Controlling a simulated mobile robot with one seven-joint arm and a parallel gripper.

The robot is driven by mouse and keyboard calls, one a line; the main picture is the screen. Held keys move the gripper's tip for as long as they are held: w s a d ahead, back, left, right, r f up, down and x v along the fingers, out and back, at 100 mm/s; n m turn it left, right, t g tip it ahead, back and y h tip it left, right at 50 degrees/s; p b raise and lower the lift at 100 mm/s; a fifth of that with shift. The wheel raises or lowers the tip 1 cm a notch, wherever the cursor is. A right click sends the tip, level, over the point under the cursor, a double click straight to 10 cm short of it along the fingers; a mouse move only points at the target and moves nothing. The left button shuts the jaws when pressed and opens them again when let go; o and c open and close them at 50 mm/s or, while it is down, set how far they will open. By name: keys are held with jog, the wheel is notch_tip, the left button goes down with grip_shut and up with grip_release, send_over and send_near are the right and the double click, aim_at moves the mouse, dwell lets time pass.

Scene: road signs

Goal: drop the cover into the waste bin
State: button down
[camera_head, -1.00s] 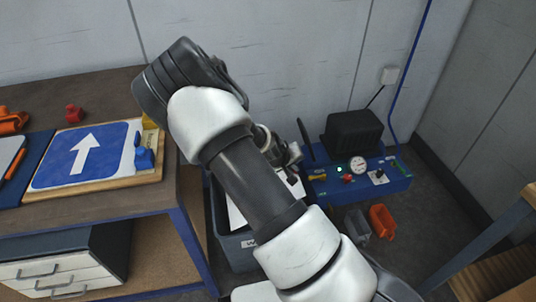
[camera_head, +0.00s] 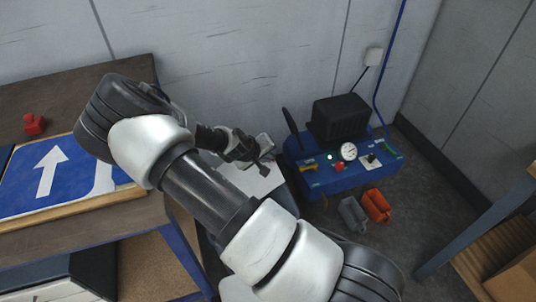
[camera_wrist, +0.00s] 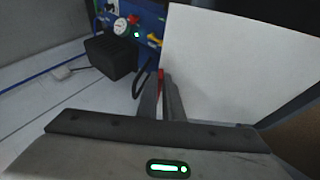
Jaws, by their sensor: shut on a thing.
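The cover is a thin white sheet (camera_wrist: 235,65). It fills much of the right of the wrist view, and part of it (camera_head: 252,179) shows below my gripper in the head view. My gripper (camera_head: 264,160) is shut on the sheet's edge; its fingers (camera_wrist: 162,92) show in the wrist view with a bit of red between them. The waste bin (camera_head: 211,250) is a grey-blue tub on the floor beside the bench, mostly hidden behind my arm. The sheet hangs over the bin area; how far it is inside I cannot tell.
The wooden bench (camera_head: 95,90) at left carries a blue arrow sign (camera_head: 50,172) and a red object (camera_head: 34,124). A blue pump unit (camera_head: 335,175) with a gauge stands right of the bin, with grey and orange pieces (camera_head: 376,205) before it. The wall is close behind.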

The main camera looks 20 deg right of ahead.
notch_tip(320, 180, down, 11)
jog(key=b, duration=0.7)
jog(key=c, duration=1)
grip_release()
dwell(0.3)
jog(key=shift+r+p, duration=3.55)
jog(key=shift+r, duration=1.45)
